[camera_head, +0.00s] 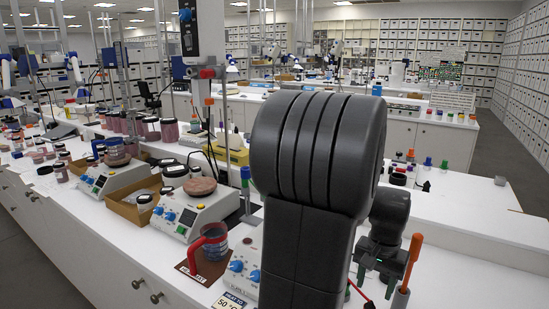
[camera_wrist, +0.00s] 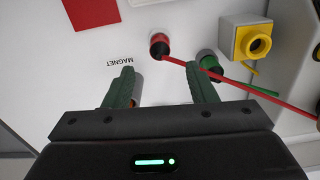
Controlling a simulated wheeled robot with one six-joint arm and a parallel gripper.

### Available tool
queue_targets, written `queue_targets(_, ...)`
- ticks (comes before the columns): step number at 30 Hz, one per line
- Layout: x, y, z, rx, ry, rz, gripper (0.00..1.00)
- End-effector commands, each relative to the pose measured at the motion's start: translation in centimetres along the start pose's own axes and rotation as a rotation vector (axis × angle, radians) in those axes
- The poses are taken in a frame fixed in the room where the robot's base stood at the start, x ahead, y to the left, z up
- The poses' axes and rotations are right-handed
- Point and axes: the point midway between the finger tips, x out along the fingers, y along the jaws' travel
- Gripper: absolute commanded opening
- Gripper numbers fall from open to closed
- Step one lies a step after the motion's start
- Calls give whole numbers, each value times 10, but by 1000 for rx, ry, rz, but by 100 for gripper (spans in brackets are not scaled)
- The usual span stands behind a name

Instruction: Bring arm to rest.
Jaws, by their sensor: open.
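My arm (camera_head: 318,150) stands large and dark grey in the middle of the head view and hides part of the bench. In the wrist view my gripper (camera_wrist: 162,88) shows two green fingers, spread apart. A surface with the printed word MAGNET lies beyond the fingertips. A small orange-brown bit shows beside the left finger; I cannot tell what it is. Nothing is clearly held between the fingers.
A red plug (camera_wrist: 159,46) with a red lead, a green socket (camera_wrist: 207,62) and a yellow block (camera_wrist: 247,41) are near the fingers. A red-handled mug (camera_head: 212,243), hotplates (camera_head: 185,214) and several jars crowd the bench left of my arm. The bench (camera_head: 465,262) at right is mostly clear.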

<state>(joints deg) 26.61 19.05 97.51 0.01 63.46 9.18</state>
Motion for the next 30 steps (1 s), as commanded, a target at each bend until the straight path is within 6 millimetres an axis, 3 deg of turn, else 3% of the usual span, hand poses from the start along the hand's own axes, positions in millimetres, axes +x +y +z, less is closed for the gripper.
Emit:
queue_targets(8,-57,0,0,0,5,-1,51)
queue_targets(27,72,0,1,0,-6,1,51)
queue_targets(29,83,0,2,0,-6,1,51)
queue_targets(30,74,0,1,0,0,0,51)
